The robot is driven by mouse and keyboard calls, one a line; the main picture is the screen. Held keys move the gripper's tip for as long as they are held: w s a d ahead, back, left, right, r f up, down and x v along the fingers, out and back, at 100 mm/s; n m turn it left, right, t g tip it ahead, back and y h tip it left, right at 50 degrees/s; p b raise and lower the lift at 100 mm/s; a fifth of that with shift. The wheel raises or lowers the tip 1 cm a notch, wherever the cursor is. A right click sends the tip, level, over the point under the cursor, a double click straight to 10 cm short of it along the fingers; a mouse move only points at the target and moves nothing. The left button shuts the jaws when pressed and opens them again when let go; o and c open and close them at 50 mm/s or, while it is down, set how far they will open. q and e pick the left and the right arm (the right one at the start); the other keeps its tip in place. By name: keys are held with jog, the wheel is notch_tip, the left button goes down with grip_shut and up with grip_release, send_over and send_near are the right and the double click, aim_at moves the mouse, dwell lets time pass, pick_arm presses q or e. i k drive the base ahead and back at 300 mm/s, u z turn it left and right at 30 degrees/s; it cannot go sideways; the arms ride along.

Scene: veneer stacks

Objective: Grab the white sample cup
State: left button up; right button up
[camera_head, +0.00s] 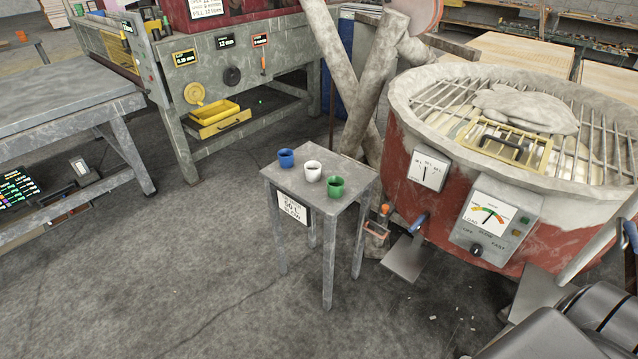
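The white sample cup (313,171) stands upright on a small grey table (330,207). A blue cup (286,158) stands to its left and a green cup (336,187) to its right, so the white one is the middle of the row. No gripper touches the cups. Part of my own arm or body shows at the bottom right corner, but no fingertips are visible. My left gripper is not in view, and neither is my right.
A red round mixer (459,215) with a grate, gloves and a dial stands right of the small table. A grey bench (62,98) is at the left. A machine with a yellow tray (221,122) stands behind. The floor (170,270) in front is mostly clear.

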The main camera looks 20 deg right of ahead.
aim_at(312, 169)
jog(key=z, duration=1.65)
jog(key=i, duration=0.45)
jog(key=z, duration=0.05)
